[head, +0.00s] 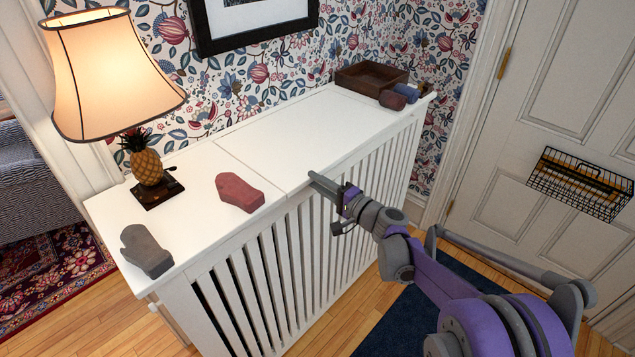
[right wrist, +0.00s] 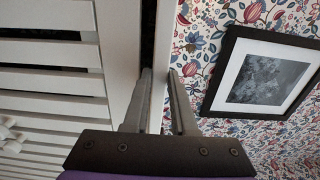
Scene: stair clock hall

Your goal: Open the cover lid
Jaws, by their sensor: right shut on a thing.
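The white radiator cover (head: 325,230) has a slatted front and stands against the papered wall. Its lid (head: 310,130) is the wide white top panel right of a seam; it looks flat or nearly flat. My right gripper (head: 318,180) is at the lid's front edge, near its left corner. In the right wrist view the fingers (right wrist: 162,78) are shut on the lid edge (right wrist: 163,55), one on each side. A dark narrow gap shows between the lid edge and the slatted front there. My left gripper is not in view.
On the fixed left top are a lamp (head: 115,75) with a pineapple base, a red mitt (head: 239,192) and a grey mitt (head: 146,250). A brown tray (head: 370,78) and rolled items (head: 394,99) sit at the far right end. A framed picture (head: 250,22) hangs above.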

